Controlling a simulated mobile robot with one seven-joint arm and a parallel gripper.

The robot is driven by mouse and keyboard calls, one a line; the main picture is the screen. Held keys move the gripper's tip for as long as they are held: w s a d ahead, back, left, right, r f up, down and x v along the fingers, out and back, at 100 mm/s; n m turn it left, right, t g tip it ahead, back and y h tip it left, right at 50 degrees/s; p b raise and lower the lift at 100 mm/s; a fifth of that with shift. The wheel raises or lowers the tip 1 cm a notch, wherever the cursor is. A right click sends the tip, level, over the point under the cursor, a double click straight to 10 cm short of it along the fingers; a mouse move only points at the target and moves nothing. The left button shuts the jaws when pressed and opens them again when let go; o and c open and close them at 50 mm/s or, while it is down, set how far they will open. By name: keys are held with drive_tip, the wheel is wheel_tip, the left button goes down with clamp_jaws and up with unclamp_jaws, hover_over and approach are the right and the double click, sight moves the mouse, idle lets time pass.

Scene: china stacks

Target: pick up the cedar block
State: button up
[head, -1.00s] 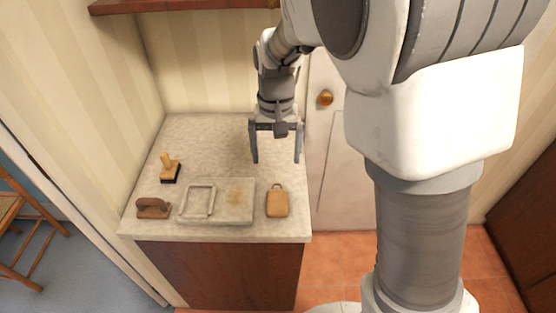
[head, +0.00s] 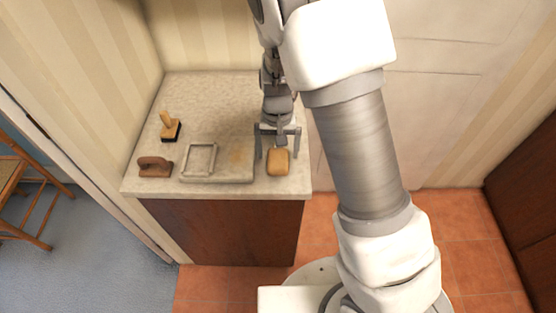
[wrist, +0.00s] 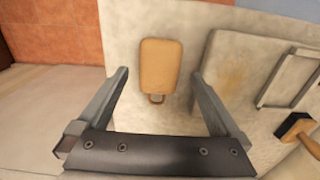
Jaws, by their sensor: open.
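The cedar block (head: 278,164) is a tan, rounded rectangular piece lying flat near the front right of the counter. In the wrist view the cedar block (wrist: 160,66) shows whole, with a small loop at its end nearer my gripper. My gripper (head: 278,151) is open and empty, pointing down just above and behind the block in the head view. In the wrist view my gripper (wrist: 160,76) has one finger on each side of the block's line, apart from it. The block's loop end is hidden by the gripper in the head view.
Left of the block, a pale stone slab (head: 232,173) bears a light rectangular frame (head: 199,160). A brown wooden-handled tool (head: 155,167) and a black-based brush or stamp (head: 170,128) stand farther left. The counter's front edge is close to the block. The counter's back is clear.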

sight(278, 160)
wheel_tip(278, 160, down, 3)
drive_tip(key=shift+f, duration=0.15)
drive_tip(key=c, duration=1.3)
